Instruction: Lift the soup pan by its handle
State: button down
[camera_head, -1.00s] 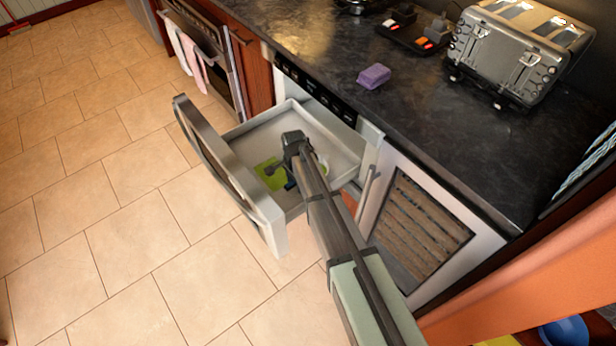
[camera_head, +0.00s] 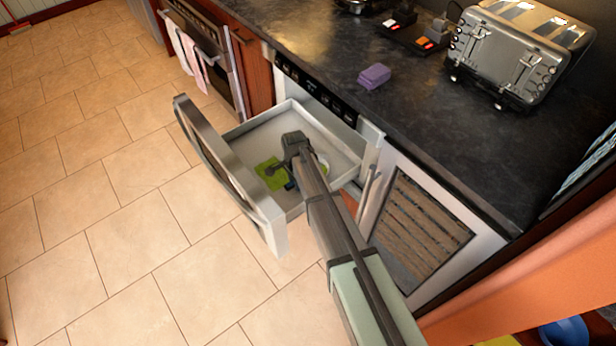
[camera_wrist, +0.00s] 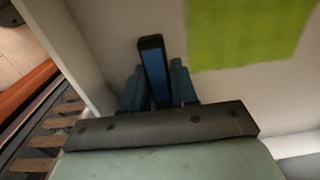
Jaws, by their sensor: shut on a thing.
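My gripper (camera_head: 290,160) is down inside the open drawer (camera_head: 338,148). In the wrist view its two teal fingers (camera_wrist: 157,88) are shut on an upright black bar with a blue face, which appears to be the soup pan's handle (camera_wrist: 153,66). A flat bright green thing (camera_head: 268,178) lies in the drawer beside the gripper. It also shows at the top right of the wrist view (camera_wrist: 245,30), apart from the fingers.
The drawer's pale walls stand close around the gripper, with its tall front panel (camera_head: 222,178) on the left. The dark counter (camera_head: 420,120) above holds a purple sponge (camera_head: 374,76) and a metal toaster (camera_head: 520,50). A glass-fronted cabinet (camera_head: 425,225) is at right. Open tiled floor lies left.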

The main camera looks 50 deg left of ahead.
notch_tip(320, 180, up, 15)
dwell(1.3)
